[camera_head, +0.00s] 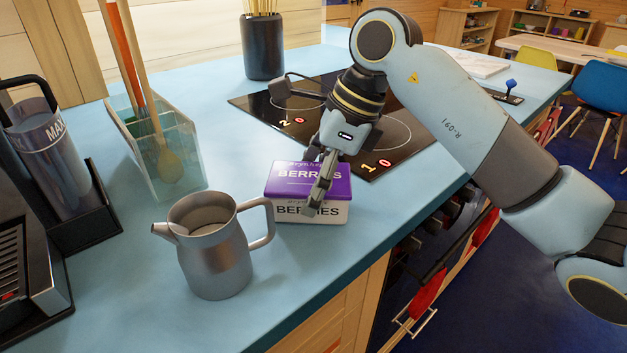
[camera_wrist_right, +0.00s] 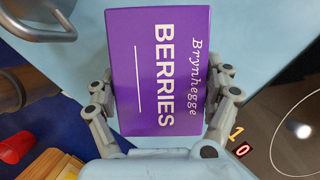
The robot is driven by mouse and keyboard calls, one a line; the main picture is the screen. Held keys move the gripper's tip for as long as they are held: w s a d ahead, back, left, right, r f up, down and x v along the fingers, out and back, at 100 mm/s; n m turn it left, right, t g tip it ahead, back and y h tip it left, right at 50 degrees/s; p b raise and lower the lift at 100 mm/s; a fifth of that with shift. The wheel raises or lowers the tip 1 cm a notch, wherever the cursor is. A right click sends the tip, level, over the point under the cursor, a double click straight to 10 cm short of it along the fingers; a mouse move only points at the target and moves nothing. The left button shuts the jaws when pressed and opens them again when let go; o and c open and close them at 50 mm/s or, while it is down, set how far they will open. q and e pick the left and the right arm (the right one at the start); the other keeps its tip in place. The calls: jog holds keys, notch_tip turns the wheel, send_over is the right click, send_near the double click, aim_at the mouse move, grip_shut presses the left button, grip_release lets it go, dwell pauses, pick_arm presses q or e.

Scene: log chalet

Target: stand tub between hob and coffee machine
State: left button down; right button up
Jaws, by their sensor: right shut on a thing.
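The tub (camera_head: 285,212) is a box with a purple lid and a pale body, marked BERRIES. In the head view it is on or just above the blue counter, left of the hob (camera_head: 400,140); I cannot tell if it touches. My right gripper (camera_head: 318,190) is shut on it from above. In the right wrist view the tub's purple lid (camera_wrist_right: 158,75) sits between both fingers (camera_wrist_right: 165,100). My left gripper does not show.
A metal pitcher (camera_head: 212,255) stands close to the tub's left, handle toward it. A clear utensil holder (camera_head: 165,150) with wooden tools stands behind. A dark pot of sticks (camera_head: 263,48) is at the back. The counter's front edge (camera_head: 340,270) is near the tub.

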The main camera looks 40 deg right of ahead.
jog(key=o, duration=1.5)
jog(key=shift+r, duration=0.1)
jog(key=v, duration=1.2)
jog(key=shift+a, duration=0.1)
